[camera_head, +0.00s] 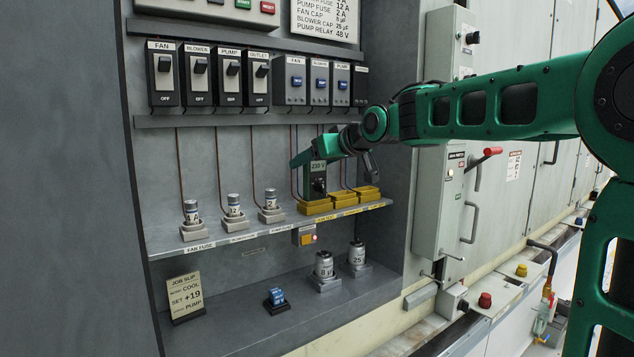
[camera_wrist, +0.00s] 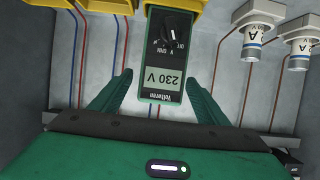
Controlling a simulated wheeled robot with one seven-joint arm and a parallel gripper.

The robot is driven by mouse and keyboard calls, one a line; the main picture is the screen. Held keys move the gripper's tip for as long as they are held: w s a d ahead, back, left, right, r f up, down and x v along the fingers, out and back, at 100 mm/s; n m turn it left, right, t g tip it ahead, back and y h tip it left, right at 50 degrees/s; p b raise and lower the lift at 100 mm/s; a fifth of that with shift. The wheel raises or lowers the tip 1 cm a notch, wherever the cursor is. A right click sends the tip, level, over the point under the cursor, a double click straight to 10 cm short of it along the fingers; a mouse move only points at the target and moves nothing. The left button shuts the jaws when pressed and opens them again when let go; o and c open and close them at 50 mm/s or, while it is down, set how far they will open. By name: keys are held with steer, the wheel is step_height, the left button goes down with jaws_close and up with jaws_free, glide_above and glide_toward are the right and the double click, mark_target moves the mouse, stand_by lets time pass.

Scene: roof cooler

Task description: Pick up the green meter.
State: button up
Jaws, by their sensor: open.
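The green meter (camera_head: 318,184) has a dark face with a dial and stands upright at the leftmost yellow holder on the shelf. In the wrist view the meter (camera_wrist: 166,58) reads 230 V, and its top end lies between my fingers. My gripper (camera_wrist: 157,80) is open, with one green finger on each side of the meter.
Yellow holders (camera_head: 343,199) stand in a row at the shelf's right. Several fuses in sockets (camera_head: 233,206) stand to the left. Switches (camera_head: 228,77) and a ledge (camera_head: 250,119) are above. Capacitors (camera_head: 324,267) and a job slip (camera_head: 186,297) are below. A grey wall lies behind.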

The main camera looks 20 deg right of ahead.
steer(key=c, duration=1.5)
steer(key=shift+r, duration=0.1)
